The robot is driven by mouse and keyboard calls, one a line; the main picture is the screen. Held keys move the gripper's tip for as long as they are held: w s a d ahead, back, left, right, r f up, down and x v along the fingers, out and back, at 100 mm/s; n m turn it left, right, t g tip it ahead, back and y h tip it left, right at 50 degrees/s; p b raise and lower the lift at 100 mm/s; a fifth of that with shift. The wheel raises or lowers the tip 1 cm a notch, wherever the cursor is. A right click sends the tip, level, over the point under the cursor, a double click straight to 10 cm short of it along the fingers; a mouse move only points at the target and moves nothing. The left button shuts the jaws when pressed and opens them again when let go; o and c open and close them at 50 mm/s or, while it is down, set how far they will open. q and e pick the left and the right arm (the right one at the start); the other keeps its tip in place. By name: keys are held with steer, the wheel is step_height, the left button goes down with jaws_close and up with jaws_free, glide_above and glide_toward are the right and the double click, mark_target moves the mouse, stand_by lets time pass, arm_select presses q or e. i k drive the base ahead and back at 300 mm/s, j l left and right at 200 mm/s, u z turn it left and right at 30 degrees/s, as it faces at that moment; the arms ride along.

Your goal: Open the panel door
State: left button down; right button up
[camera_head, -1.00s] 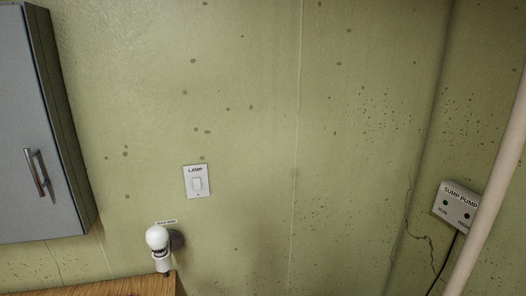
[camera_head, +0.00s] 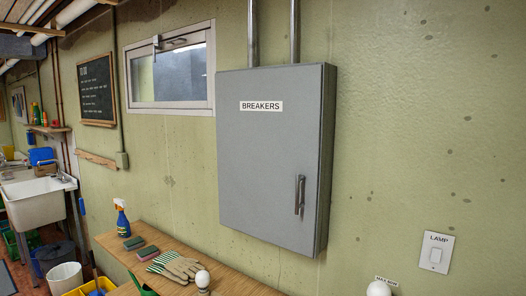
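The grey breaker panel (camera_head: 262,165) is mounted on the green wall in the middle of the head view. Its door is shut and bears a white "BREAKERS" label (camera_head: 261,106). A vertical metal handle (camera_head: 299,195) sits near the door's lower right edge. Neither of my grippers is in view.
A wooden bench (camera_head: 205,272) runs below the panel, holding gloves (camera_head: 176,266), sponges (camera_head: 147,252) and a spray bottle (camera_head: 122,220). A lamp switch (camera_head: 436,252) is to the panel's right. A small window (camera_head: 170,70) is to its left. A sink (camera_head: 35,203) stands far left.

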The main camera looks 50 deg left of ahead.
mark_target(268, 121)
steer(key=u, duration=1.75)
